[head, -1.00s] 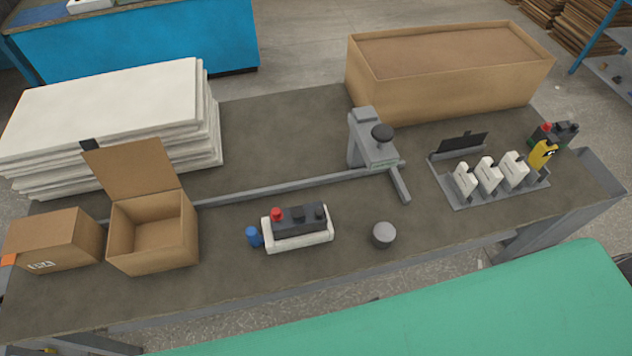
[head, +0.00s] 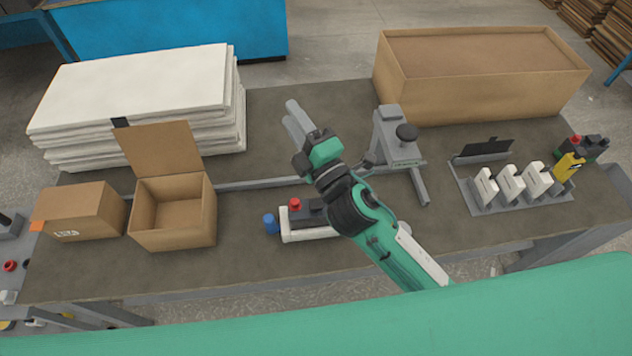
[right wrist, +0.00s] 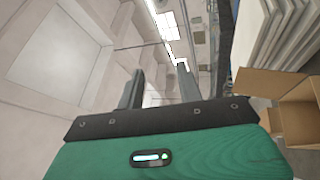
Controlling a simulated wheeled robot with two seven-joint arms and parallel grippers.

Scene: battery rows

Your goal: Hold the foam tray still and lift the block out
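The white foam tray (head: 300,237) lies on the grey bench near its front middle. The dark grey block (head: 309,217) with a red cap (head: 295,204) sits in it. My right arm crosses in front and hides the right part of both. My right gripper (head: 297,120) is raised beyond the tray, its fingers pointing up and away to the left. In the right wrist view the fingers (right wrist: 159,88) stand apart with nothing between them. My left gripper is not in view.
A blue cap-like piece (head: 270,223) is at the tray's left end. An open carton (head: 173,240) stands left. A grey stand (head: 395,150) and a rack (head: 510,190) with white pieces are right. Stacked white sheets (head: 140,100) and a large box (head: 480,100) are behind.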

